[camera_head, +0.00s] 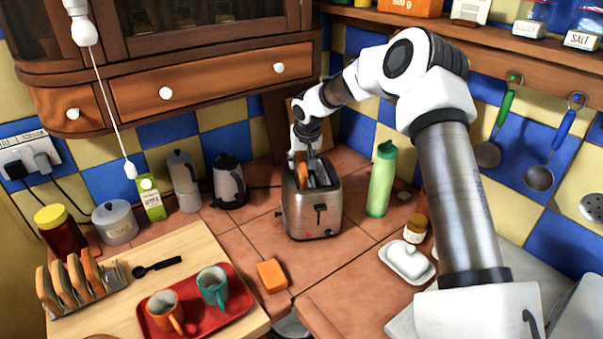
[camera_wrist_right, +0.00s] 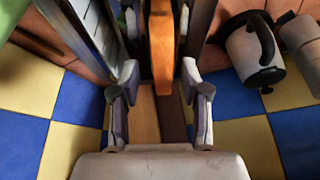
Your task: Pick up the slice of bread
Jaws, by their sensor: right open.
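A slice of bread (camera_head: 303,173) stands in a slot of the metal toaster (camera_head: 312,210) on the tiled counter. In the right wrist view the slice (camera_wrist_right: 162,45) shows edge-on, orange-brown, between the fingers. My right gripper (camera_head: 308,160) is at the top of the toaster, reaching down from behind it. In the right wrist view the right gripper (camera_wrist_right: 160,80) is open, with one finger on each side of the slice and gaps visible. The lower part of the slice is hidden in the toaster. My left gripper is not in view.
A kettle (camera_head: 229,182) stands left of the toaster, and a green bottle (camera_head: 381,180) stands right. An orange sponge (camera_head: 272,276) lies in front. A toast rack (camera_head: 75,287) and a red tray (camera_head: 232,319) with two mugs are on the wooden board at left.

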